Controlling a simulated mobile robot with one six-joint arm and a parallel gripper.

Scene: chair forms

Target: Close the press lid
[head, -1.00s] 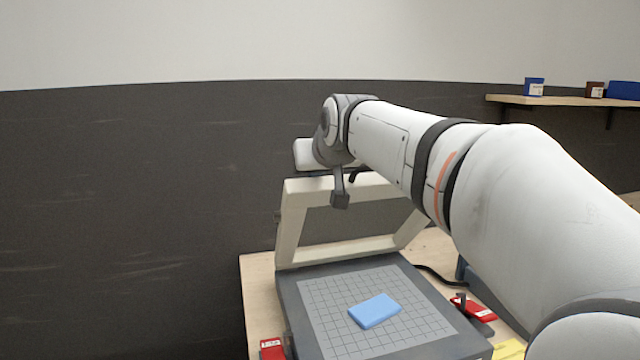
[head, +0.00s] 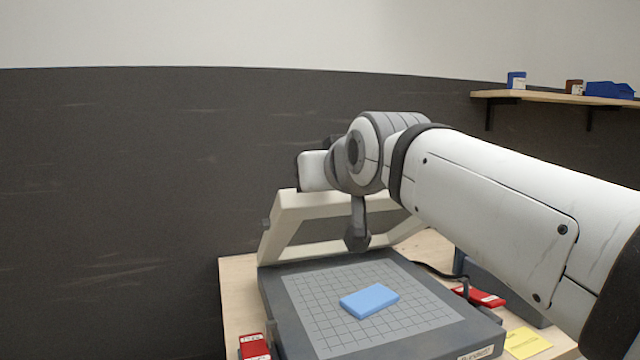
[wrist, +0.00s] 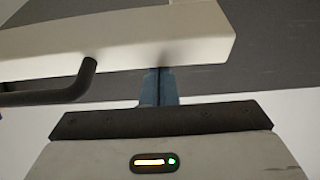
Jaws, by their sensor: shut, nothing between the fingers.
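The press has a dark grey base (head: 275,303) with a gridded plate (head: 420,318). A light blue block (head: 370,301) lies on the plate. The beige frame lid (head: 290,212) stands raised at the back edge of the base, tilted and open. In the wrist view the lid (wrist: 205,35) fills the top, with a black bent handle (wrist: 60,88) on it. My gripper (wrist: 161,75) is shut and empty, its fingers close to the lid's edge, right of the handle; I cannot tell if they touch. In the head view my wrist hides the fingers and part of the lid's top bar.
Red-and-white items lie left (head: 254,346) and right (head: 480,297) of the press. A yellow note (head: 526,343) lies on the wooden table (head: 235,290) at the front right. A shelf (head: 555,98) with small boxes hangs on the right wall.

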